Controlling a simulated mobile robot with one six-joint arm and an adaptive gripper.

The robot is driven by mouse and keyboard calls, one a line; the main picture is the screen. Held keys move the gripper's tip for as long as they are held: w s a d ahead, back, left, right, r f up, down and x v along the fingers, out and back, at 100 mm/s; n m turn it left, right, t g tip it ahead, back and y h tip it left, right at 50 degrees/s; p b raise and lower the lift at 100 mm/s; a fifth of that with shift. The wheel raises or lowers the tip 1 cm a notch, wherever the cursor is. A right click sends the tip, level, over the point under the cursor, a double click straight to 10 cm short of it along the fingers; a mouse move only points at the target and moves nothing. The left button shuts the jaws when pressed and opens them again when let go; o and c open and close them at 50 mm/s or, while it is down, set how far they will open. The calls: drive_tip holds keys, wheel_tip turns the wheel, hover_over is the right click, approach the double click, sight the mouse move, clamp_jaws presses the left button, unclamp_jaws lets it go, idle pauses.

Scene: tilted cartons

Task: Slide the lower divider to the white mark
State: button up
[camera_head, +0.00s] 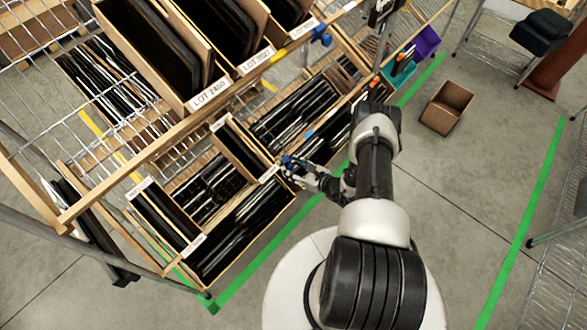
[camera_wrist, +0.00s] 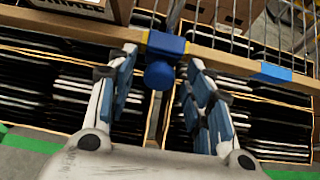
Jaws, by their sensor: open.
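The lower divider's blue slider (camera_wrist: 166,43) sits on the wooden front rail in the wrist view, with a round blue knob (camera_wrist: 160,75) facing me. My gripper (camera_wrist: 163,62) is open, one finger on each side of the knob, with visible gaps on both sides. In the head view my gripper (camera_head: 293,168) is at the lower shelf's front rail, and it partly hides the slider there. A blue patch (camera_wrist: 272,71) lies on the rail to the right of the slider. I cannot make out the white mark with certainty.
Tilted cartons with dark flat items fill the lower shelf (camera_head: 235,235). An upper shelf with labelled cartons (camera_head: 205,95) overhangs it, with another blue knob (camera_head: 322,37) on its rail. A brown box (camera_head: 446,107) stands on the floor at right. Floor between the green lines is mostly clear.

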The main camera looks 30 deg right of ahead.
clamp_jaws()
idle(0.7)
